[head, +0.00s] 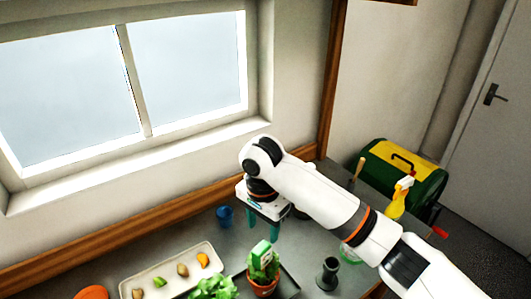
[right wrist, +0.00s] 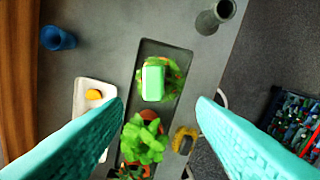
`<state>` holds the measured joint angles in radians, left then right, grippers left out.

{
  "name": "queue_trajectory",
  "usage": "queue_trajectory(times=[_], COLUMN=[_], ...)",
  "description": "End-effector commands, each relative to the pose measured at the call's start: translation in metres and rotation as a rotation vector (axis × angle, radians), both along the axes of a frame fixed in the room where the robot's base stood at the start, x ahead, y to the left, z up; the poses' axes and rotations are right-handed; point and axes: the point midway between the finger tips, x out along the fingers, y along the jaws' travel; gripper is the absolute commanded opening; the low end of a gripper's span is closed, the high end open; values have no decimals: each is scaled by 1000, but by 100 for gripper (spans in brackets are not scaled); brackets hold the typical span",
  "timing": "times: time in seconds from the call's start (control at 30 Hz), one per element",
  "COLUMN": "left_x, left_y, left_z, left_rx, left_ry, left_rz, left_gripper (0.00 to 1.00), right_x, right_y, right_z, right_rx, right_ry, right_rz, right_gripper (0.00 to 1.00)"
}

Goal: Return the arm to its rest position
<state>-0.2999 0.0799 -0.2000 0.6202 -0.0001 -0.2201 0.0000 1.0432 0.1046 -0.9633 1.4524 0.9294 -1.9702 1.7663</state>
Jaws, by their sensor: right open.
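My right arm reaches in from the lower right in the head view, with its white links bent above the counter. My right gripper (head: 262,222) points down over the counter with its two teal fingers apart. In the right wrist view the fingers (right wrist: 160,112) are spread wide with nothing between them, above a dark tray (right wrist: 147,51) holding potted plants. A potted plant (head: 263,270) with a green and white box (head: 261,254) on it stands below the gripper. My left gripper does not show.
A white tray (head: 172,265) with food pieces lies left of the plants. A blue cup (head: 225,216) stands near the wall.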

Motion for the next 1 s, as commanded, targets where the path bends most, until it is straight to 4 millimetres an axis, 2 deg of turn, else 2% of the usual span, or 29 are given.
queue_trajectory(times=[0.17,0.37,0.57,0.77,1.0], left_x=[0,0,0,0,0], left_y=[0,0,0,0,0], left_z=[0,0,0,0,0], left_rx=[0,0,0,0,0], left_ry=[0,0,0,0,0], left_rz=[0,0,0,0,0], left_gripper=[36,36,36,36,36], right_x=[-13,-51,-89,-128,-182], right_y=[5,11,-3,-40,-109], right_z=[-18,-63,-100,-129,-152], right_rx=[46,199,308,312,174], right_ry=[6,-30,-133,-251,-339], right_rz=[74,290,460,574,691], right_gripper=[52,52,52,52,52])
